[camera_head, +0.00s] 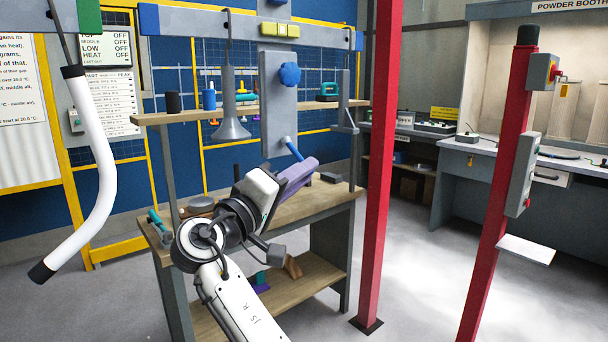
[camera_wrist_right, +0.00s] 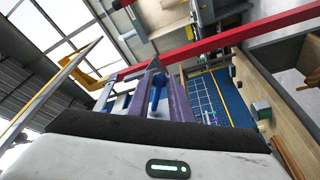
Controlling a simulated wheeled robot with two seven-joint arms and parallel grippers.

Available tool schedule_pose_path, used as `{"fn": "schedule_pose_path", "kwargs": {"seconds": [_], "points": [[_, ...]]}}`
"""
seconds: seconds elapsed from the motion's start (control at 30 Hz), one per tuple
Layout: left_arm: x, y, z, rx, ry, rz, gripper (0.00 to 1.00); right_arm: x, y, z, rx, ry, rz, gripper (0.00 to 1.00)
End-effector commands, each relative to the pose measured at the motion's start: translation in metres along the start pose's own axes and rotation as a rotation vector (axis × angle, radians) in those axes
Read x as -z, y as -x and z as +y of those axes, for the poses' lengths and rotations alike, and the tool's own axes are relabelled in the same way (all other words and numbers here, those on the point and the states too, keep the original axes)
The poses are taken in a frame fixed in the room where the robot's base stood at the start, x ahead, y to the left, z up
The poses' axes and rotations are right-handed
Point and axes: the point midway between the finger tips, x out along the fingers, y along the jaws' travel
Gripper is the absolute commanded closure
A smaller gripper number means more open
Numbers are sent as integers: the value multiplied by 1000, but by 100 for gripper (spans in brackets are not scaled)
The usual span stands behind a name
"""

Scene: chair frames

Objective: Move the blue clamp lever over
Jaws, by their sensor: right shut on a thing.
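The blue clamp lever (camera_head: 293,149) sticks out at a slant from the lower end of a grey upright plate (camera_head: 278,110), above the wooden bench. My right gripper (camera_head: 304,168), with purple fingers, is at the lever's lower end. In the right wrist view the blue lever (camera_wrist_right: 157,91) lies between the two purple fingers (camera_wrist_right: 158,84), which are shut on it. The lever's gripped end is partly hidden by the fingers in the head view. My left gripper is not in view.
A white bent tube (camera_head: 102,180) hangs from a hook at the left. A grey cone-shaped fixture (camera_head: 229,105) hangs left of the plate. The wooden bench (camera_head: 325,196) is below my gripper. A red post (camera_head: 378,150) stands to the right, with open floor (camera_head: 425,285) beyond.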

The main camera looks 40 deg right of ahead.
Motion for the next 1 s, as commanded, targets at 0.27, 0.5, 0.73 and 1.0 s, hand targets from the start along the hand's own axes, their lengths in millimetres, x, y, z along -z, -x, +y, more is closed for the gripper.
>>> {"fn": "schedule_pose_path", "kwargs": {"seconds": [0.27,0.5,0.73,1.0], "points": [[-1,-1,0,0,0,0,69,1,1,-3,3,2,4,93],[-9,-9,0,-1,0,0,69,2,1,-19,3,3,3,93],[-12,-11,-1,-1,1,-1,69,5,0,-26,3,2,2,93],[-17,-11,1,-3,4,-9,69,5,-1,-26,2,2,2,93]]}}
